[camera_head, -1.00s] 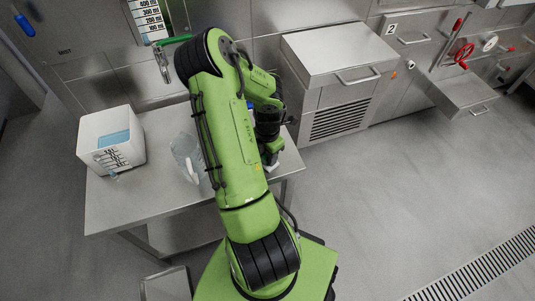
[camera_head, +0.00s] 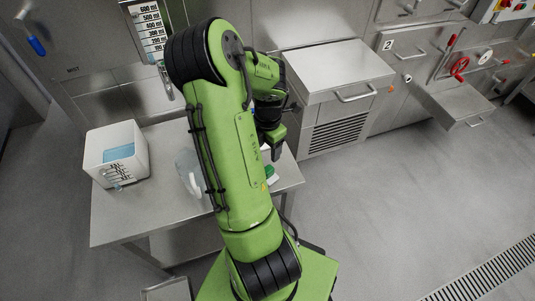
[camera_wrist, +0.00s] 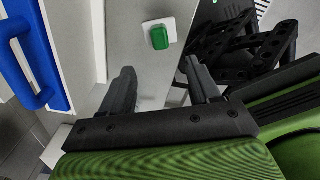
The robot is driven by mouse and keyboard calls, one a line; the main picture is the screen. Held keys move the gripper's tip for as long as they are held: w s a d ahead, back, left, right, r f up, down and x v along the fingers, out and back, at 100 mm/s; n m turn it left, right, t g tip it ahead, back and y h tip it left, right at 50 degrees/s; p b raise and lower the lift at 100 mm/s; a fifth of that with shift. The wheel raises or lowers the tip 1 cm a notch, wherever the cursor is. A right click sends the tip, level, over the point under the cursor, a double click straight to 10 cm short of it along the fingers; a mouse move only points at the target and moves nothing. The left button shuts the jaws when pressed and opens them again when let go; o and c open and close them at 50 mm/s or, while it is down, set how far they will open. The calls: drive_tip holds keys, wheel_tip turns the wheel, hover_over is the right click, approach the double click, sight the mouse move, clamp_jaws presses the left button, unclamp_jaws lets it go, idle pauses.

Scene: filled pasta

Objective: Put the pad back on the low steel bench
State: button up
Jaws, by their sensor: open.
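The pad (camera_head: 271,173), green on a white base, lies on the steel bench (camera_head: 140,215) near its right edge, partly hidden behind my arm. The wrist view shows the pad (camera_wrist: 159,37) beyond my fingertips, apart from them, with bare bench top (camera_wrist: 125,25) beside it. My gripper (camera_head: 275,154) points down above the bench's right side, over the pad. In the wrist view its two fingers (camera_wrist: 159,74) are apart with nothing between them.
A white tub (camera_head: 112,171) with blue contents stands at the bench's left. A steel cabinet (camera_head: 345,70) is behind right. A blue handle (camera_wrist: 25,35) shows at the wrist view's left. The floor at right is clear.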

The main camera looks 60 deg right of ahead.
drive_tip(key=w+a+r+m+t, duration=0.25)
drive_tip(key=w+a+r, duration=0.25)
drive_tip(key=a+r, duration=0.3)
drive_tip(key=w+a+r+m+t, duration=0.1)
drive_tip(key=w+a+r+m, duration=0.4)
drive_tip(key=a, duration=0.5)
drive_tip(key=s+a+r+m+t, duration=0.1)
drive_tip(key=s+a+r+m, duration=0.2)
drive_tip(key=a, duration=0.3)
drive_tip(key=s+a+r+m+t, duration=0.1)
drive_tip(key=s+a+r+m, duration=0.2)
drive_tip(key=s+a+r, duration=0.2)
drive_tip(key=shift+a, duration=1.25)
wheel_tip(320, 180, up, 2)
drive_tip(key=shift+r+p, duration=0.1)
drive_tip(key=shift+p, duration=0.9)
